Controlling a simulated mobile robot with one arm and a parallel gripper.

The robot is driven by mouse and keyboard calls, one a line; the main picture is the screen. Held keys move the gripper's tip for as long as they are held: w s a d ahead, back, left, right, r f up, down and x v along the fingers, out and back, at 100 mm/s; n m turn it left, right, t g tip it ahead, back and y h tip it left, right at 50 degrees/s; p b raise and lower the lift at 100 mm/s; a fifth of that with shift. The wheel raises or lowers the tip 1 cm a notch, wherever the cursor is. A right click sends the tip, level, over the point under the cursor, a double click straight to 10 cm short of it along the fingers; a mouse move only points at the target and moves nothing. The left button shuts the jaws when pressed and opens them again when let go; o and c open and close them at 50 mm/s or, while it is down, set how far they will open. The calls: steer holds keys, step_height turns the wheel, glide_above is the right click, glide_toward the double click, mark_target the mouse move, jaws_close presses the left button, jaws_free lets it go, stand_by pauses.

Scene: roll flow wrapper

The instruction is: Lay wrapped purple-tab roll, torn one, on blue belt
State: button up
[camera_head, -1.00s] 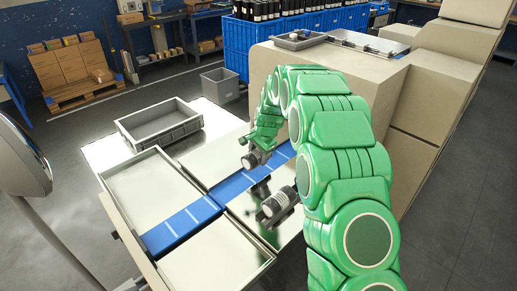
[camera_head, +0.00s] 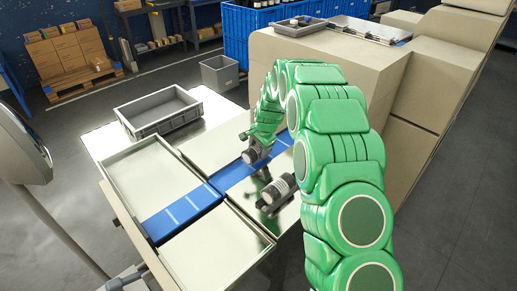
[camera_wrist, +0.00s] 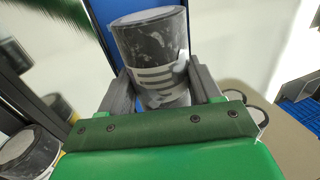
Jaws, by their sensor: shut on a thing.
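My gripper (camera_wrist: 152,88) is shut on a dark grey roll (camera_wrist: 150,45) with a pale striped label and scuffed, pale-flecked wrapping. A finger presses on each side of it. In the head view the held roll (camera_head: 251,156) is over the blue belt (camera_head: 236,176); I cannot tell whether it touches the belt. No purple tab can be made out on it. A second dark roll with a white label (camera_head: 279,188) lies on the metal surface right of the belt. A roll end (camera_wrist: 28,158) also shows at the lower left of the wrist view.
Metal trays lie on both sides of the belt; the left tray (camera_head: 150,180) and front tray (camera_head: 215,245) look empty. A grey crate (camera_head: 158,112) stands behind them. A beige machine housing (camera_head: 345,75) rises at the right.

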steer(key=shift+f, duration=0.55)
steer(key=o, duration=1.4)
steer(key=v, duration=0.7)
steer(key=shift+r, duration=0.4)
